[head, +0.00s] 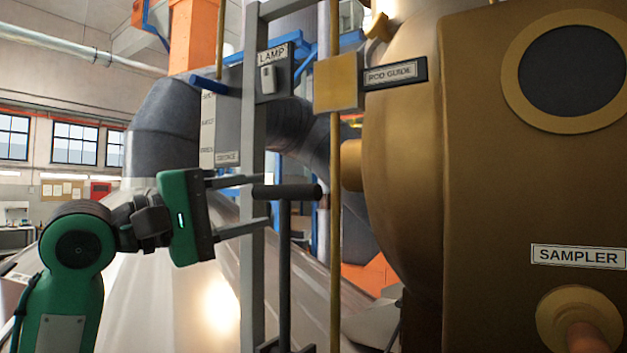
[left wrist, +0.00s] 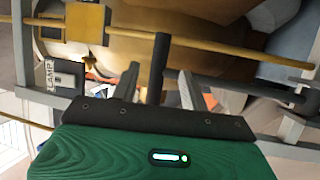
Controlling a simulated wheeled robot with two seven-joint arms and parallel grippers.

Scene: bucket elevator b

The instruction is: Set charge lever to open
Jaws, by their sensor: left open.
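A black T-shaped lever handle (head: 287,192) tops a dark upright rod (head: 284,270) in the head view. The label at the rod's foot is cut off, so I cannot read whether this is the charge lever. My left gripper (head: 262,205) is open, pointing right, its two fingers one above the other by the handle's left end. In the left wrist view the black bar (left wrist: 157,68) shows between the two open fingers (left wrist: 158,86). I cannot tell whether they touch it. My right gripper is not in view.
A grey upright post (head: 253,120) and a brass rod (head: 335,220) stand close to the handle. The large brass vessel (head: 490,180) fills the right.

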